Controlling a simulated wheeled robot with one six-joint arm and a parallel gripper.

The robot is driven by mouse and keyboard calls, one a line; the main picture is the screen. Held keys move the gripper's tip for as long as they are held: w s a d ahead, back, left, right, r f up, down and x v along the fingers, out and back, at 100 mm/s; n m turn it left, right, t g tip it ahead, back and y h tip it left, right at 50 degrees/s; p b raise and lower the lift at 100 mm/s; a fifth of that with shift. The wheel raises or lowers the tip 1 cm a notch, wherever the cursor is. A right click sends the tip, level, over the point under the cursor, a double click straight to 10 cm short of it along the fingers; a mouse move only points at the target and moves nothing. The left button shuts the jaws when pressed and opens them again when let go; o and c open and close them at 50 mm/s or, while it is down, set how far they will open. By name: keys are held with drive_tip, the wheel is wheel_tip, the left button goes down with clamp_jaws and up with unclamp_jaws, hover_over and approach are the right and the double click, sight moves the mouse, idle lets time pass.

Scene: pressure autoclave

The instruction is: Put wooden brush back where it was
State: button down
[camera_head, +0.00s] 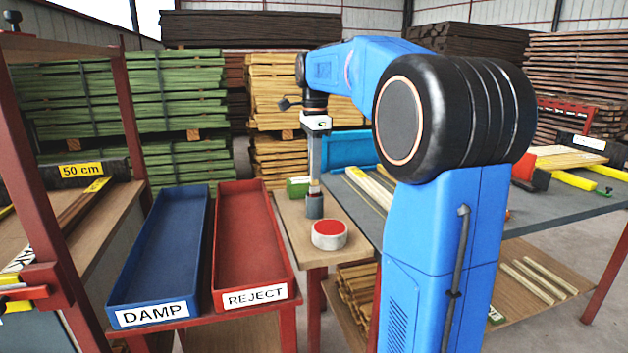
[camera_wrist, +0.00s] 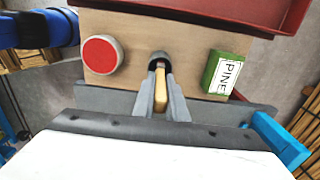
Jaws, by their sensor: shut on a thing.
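My gripper (camera_head: 315,176) points down over the small wooden stand (camera_head: 290,215) and is shut on the wooden brush. In the wrist view the brush (camera_wrist: 161,90) shows as a tan strip between the two grey fingers (camera_wrist: 160,98). A grey cup (camera_head: 314,207) stands on the stand directly below the fingertips. Its dark rim also shows beyond the fingers in the wrist view (camera_wrist: 158,55). The brush's lower end is at the cup's mouth; I cannot tell how far inside it is.
A round tin with a red top (camera_head: 329,235) stands in front of the cup. A green PINE box (camera_head: 298,187) is behind it to the left. The red REJECT tray (camera_head: 250,240) and blue DAMP tray (camera_head: 160,260) lie left. A grey table (camera_head: 560,205) is right.

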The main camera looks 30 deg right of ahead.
sight(315, 186)
drive_tip(key=shift+f, duration=1.75)
drive_tip(key=c, duration=1.8)
unclamp_jaws()
drive_tip(key=shift+f, duration=0.1)
drive_tip(key=shift+o, duration=0.2)
wheel_tip(315, 186, up, 12)
drive_tip(key=shift+r, duration=0.15)
drive_tip(key=s+a+f+n+t, duration=0.1)
drive_tip(key=s+a+f+n, duration=0.4)
drive_tip(key=s+f+n, duration=0.2)
drive_tip(key=s+a+f+n+t, duration=0.2)
drive_tip(key=s+a+f+n, duration=0.3)
drive_tip(key=s+f, duration=0.6)
drive_tip(key=s+a+f+n+t, duration=0.1)
drive_tip(key=s+a+f+n, duration=0.4)
drive_tip(key=s+f+n, duration=0.4)
drive_tip(key=s+f, duration=0.1)
drive_tip(key=s, duration=0.2)
drive_tip(key=shift+a+t, duration=0.4)
